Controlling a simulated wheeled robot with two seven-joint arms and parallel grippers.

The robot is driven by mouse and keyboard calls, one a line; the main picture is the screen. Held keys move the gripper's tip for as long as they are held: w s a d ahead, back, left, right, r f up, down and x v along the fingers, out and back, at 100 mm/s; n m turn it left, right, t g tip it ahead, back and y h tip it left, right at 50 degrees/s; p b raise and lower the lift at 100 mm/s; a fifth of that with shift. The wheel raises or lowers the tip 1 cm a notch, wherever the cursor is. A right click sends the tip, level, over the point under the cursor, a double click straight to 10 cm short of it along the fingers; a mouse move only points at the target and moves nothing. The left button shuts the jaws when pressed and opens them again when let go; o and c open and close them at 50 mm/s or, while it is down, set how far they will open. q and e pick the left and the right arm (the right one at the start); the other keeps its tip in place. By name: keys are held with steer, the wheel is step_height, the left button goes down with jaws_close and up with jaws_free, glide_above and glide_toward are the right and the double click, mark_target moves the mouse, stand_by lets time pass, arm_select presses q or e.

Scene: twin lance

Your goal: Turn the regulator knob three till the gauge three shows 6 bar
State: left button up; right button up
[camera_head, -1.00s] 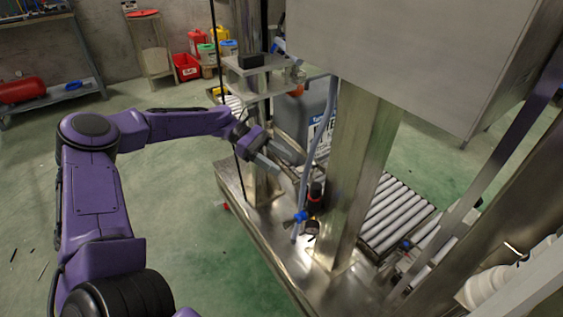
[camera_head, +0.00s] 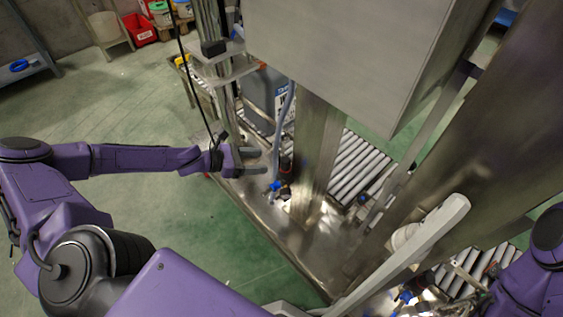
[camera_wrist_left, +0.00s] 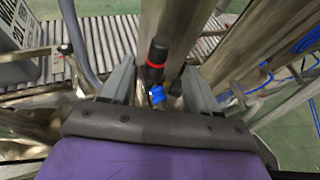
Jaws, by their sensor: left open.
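A black regulator knob with a red ring (camera_head: 286,162) stands beside a steel post in the head view. It also shows in the left wrist view (camera_wrist_left: 157,60), ahead of the fingers and roughly midway between them. I cannot tell its number. My left gripper (camera_head: 261,161) is open and empty, to the left of the knob, its fingers pointing at it. The same gripper shows in the left wrist view (camera_wrist_left: 157,78) with a finger on each side. I see no contact with the knob. I cannot make out a gauge reading. My right gripper is out of view.
A blue fitting (camera_wrist_left: 157,95) sits just below the knob. A steel post (camera_head: 318,145) stands right of it, under a large grey cabinet (camera_head: 345,55). A grey hose (camera_head: 283,115) hangs close by. A roller conveyor (camera_head: 358,165) lies behind. Green floor is open at left.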

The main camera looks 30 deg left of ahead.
mark_target(286, 163)
arm_select(q)
steer(key=b+x, duration=0.5)
steer(key=x, duration=0.3)
steer(key=shift+w+d+f, duration=0.2)
steer(key=shift+d+f, duration=0.05)
steer(key=shift+f, duration=0.05)
steer(key=shift+r, duration=0.1)
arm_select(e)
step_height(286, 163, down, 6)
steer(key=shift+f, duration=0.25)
